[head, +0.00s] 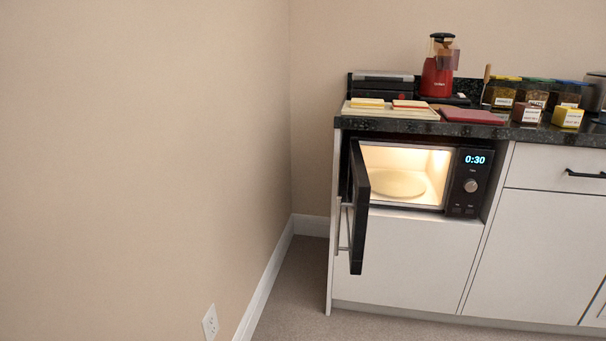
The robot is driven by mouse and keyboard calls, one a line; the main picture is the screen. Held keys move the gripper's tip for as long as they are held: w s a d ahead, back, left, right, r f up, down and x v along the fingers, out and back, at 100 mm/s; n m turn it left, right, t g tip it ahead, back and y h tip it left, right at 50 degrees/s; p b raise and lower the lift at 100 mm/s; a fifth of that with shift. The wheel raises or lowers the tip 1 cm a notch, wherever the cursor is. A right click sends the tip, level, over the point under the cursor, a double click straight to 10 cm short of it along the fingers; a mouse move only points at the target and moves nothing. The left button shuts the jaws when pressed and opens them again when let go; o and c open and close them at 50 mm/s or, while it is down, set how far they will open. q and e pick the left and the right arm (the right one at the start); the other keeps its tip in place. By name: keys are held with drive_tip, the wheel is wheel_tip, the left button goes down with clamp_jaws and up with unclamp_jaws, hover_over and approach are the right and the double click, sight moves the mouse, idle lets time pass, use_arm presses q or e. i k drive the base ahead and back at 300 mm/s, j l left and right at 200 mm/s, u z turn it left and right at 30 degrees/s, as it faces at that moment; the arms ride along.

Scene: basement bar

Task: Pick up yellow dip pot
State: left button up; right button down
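A small yellow pot (567,117) with a pale label on its front stands on the dark countertop (480,129) at the right of the head view, near the counter's front edge. It looks squarish and upright. A similar dark red pot (526,113) with a label stands just left of it. Neither of my grippers shows in the head view, so nothing is seen touching the yellow pot.
A microwave (470,185) below the counter has its door (358,210) swung open. On the counter stand labelled jars (503,92), a red blender (437,76), a dark red board (470,116) and a pale tray (360,111). A wall (150,150) fills the left; bare floor (298,285) lies before the cabinet.

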sight(563, 116)
drive_tip(key=i+z, duration=0.35)
drive_tip(key=i, duration=0.65)
drive_tip(key=j, duration=0.05)
